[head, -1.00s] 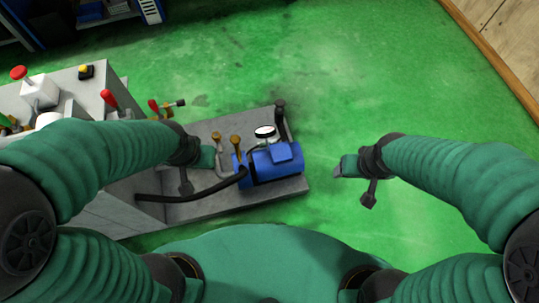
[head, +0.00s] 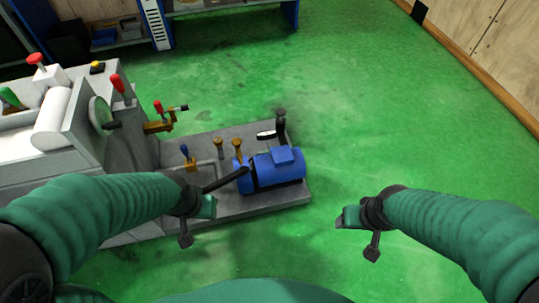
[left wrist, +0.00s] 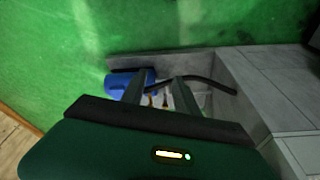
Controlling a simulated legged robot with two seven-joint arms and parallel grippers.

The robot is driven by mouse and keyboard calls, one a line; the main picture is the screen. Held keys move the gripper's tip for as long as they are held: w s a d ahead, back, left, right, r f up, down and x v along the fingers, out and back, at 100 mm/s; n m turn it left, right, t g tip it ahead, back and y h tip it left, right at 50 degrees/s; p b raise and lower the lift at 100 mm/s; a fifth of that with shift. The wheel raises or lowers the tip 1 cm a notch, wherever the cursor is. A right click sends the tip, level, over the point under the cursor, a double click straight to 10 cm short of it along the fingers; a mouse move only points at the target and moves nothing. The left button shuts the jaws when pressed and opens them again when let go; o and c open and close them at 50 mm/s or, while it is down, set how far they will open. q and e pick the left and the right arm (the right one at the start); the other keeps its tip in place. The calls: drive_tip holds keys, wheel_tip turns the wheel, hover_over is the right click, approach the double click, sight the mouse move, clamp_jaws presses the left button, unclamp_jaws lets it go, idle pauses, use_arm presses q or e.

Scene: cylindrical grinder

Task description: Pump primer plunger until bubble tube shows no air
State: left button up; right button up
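A blue motor-pump unit (head: 272,168) sits on a low grey base at the grinder's right side. A black-capped upright post (head: 281,127) at its back may be the primer plunger; I cannot tell for sure. Two brass-coloured knobs (head: 228,148) stand left of the motor. I cannot make out the bubble tube. My left gripper (head: 196,222) is open and empty, in front of the base's near edge in the head view. The left wrist view shows its two fingers apart (left wrist: 158,88), with the blue motor (left wrist: 128,82) beyond. My right gripper (head: 357,236) is open and empty over the floor, right of the base.
The grey grinder (head: 80,150) with red-topped levers stands at left. A black hose (head: 224,181) runs to the motor. A small blue-handled valve (head: 184,153) sits on the base (head: 250,203). A blue-framed shelf (head: 225,10) is at the back. Green floor (head: 400,120) is clear at right.

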use_arm(q)
drive_tip(key=shift+s+r, duration=0.1)
drive_tip(key=shift+s, duration=0.1)
drive_tip(key=c, duration=0.4)
drive_tip(key=shift+w, duration=0.1)
clamp_jaws()
idle(0.8)
